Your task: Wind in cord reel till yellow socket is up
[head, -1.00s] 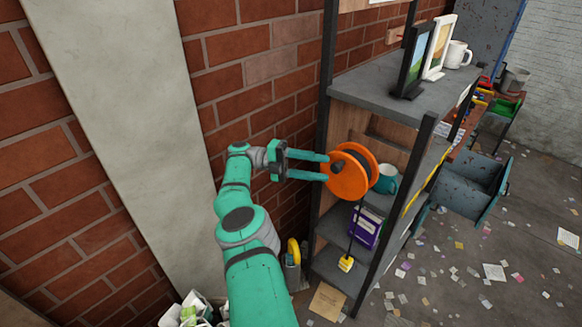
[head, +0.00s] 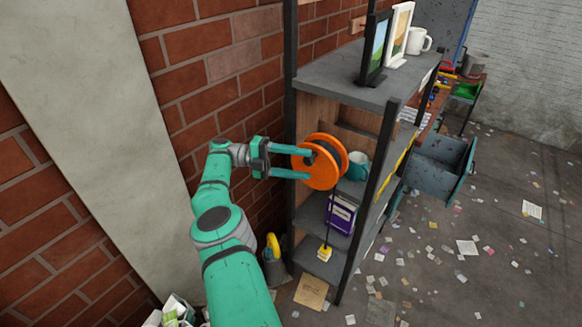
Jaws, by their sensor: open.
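An orange cord reel (head: 314,170) is at the near side of the shelf unit, at the middle shelf's height. A dark cord (head: 331,213) hangs down from it. The yellow socket (head: 324,253) is at the cord's lower end, low down by the bottom shelf; whether it touches that shelf I cannot tell. My gripper (head: 300,163) is open at the left of the reel. Its two teal fingers point right, one higher and one lower, and their tips are at the reel's orange face. Whether they touch it I cannot tell.
The shelf unit (head: 345,76) holds picture frames (head: 375,48) and a white mug (head: 418,40) on top. A teal mug (head: 357,166) is behind the reel, and a purple box (head: 341,214) is below. A brick wall (head: 170,70) is close at left. Paper scraps litter the floor.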

